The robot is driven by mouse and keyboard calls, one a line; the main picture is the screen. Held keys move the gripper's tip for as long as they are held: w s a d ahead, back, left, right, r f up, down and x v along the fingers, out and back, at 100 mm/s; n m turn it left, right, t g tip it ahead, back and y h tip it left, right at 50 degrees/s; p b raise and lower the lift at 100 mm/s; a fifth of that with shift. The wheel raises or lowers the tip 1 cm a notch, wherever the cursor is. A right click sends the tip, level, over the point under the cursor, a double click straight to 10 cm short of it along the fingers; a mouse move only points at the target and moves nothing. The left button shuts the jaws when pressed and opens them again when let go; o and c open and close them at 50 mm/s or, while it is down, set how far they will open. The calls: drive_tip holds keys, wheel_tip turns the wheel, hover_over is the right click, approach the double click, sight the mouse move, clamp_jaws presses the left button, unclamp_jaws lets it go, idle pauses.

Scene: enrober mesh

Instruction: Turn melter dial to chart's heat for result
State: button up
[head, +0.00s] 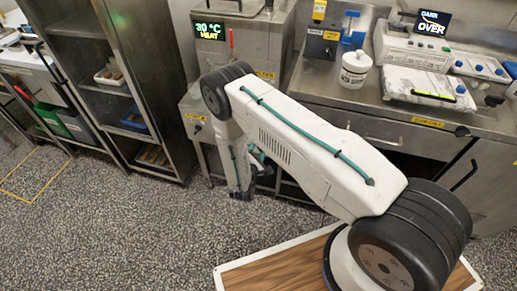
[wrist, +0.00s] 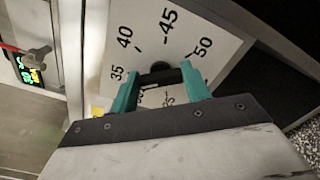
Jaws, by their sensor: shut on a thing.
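The melter (head: 262,45) is a steel unit at the back centre of the head view. Its display (head: 208,31) reads 30 °C HEAT in green and yellow. In the wrist view, a white dial plate (wrist: 205,35) shows 35, 40, 45 and 50, with lower numbers partly hidden. My gripper (wrist: 158,84) is shut on the black dial knob (wrist: 160,73), one teal finger on each side. Where the knob points cannot be made out. My arm hides the dial in the head view. A result screen (head: 432,22) reads DARK and OVER. I cannot identify a chart.
A steel rack with trays (head: 120,75) stands at left. The speckled floor (head: 110,225) at front left is clear.

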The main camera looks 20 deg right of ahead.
drive_tip(key=shift+f+m, duration=0.1)
drive_tip(key=shift+m, duration=0.7)
drive_tip(key=shift+s, duration=0.1)
drive_tip(key=o, duration=1)
drive_tip(key=v, duration=0.7)
drive_tip(key=shift+s+a, duration=0.2)
drive_tip(key=shift+s, duration=0.15)
